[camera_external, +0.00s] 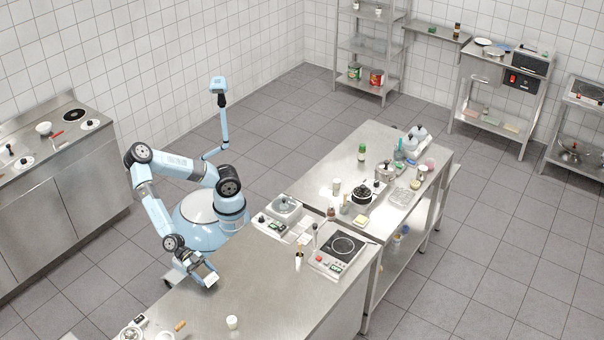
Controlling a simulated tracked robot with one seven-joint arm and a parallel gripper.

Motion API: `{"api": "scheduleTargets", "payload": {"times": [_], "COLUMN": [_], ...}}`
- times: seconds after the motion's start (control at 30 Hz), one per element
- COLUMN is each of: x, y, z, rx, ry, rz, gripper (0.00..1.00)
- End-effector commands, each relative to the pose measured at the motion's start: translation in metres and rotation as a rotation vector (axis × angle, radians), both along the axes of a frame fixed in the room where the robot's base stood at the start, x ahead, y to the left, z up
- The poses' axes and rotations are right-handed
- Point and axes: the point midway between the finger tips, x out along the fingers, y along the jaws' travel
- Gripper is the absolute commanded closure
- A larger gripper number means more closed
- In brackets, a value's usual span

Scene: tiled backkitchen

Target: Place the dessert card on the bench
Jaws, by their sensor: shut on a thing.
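My gripper (205,270) points down over the left edge of the near steel bench (265,310). It is shut on a small pale card (212,279), which I take to be the dessert card. The card is low at the bench top, and I cannot tell whether it touches the surface. Its printed face is too small to read, and the fingers hide part of it.
A white cup (232,322) stands on the bench near the front. An induction hob (341,247) and a scale-like appliance (284,207) sit toward its far end. Small items (165,335) lie at the front left. The bench middle is clear.

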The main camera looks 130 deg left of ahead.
Motion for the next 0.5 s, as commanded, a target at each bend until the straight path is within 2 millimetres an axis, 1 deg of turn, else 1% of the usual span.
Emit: {"api": "scheduleTargets", "payload": {"times": [0.07,0.3,0.5], "x": [0.004,0.002,0.002], "y": [-0.003,-0.002,-0.002], "z": [-0.006,-0.029,-0.035], "rx": [0.003,0.004,0.001], "ry": [-0.002,-0.002,0.000], "rz": [0.000,-0.002,-0.001], "gripper": [0.57,0.57,0.57]}}
